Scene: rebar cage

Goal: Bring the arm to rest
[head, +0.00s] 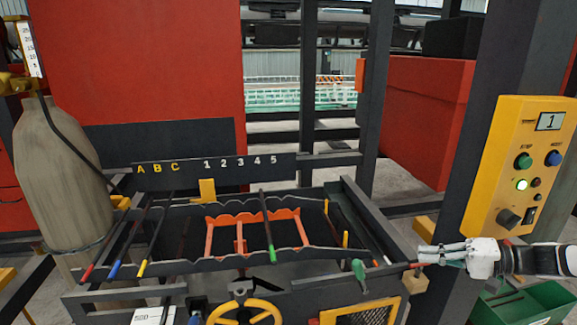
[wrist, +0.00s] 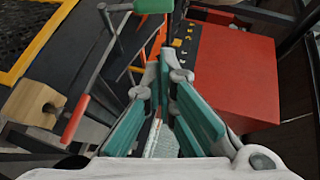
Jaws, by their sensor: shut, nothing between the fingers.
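My gripper (head: 424,254) is at the right of the head view, just past the right end of the dark rebar frame. Its fingers point left and look close together, with nothing between them. In the wrist view my gripper (wrist: 158,78) shows its green-padded fingers converging ahead. The red tip also shows left of the fingers in the wrist view (wrist: 75,118). I cannot tell whether the fingers touch it.
A wooden block (head: 414,283) and a green handle (head: 359,270) are near my gripper. The yellow control panel (head: 513,165) stands above it. Several colour-tipped rods lie around the orange rack (head: 285,222). A green bin (head: 528,304) is below right.

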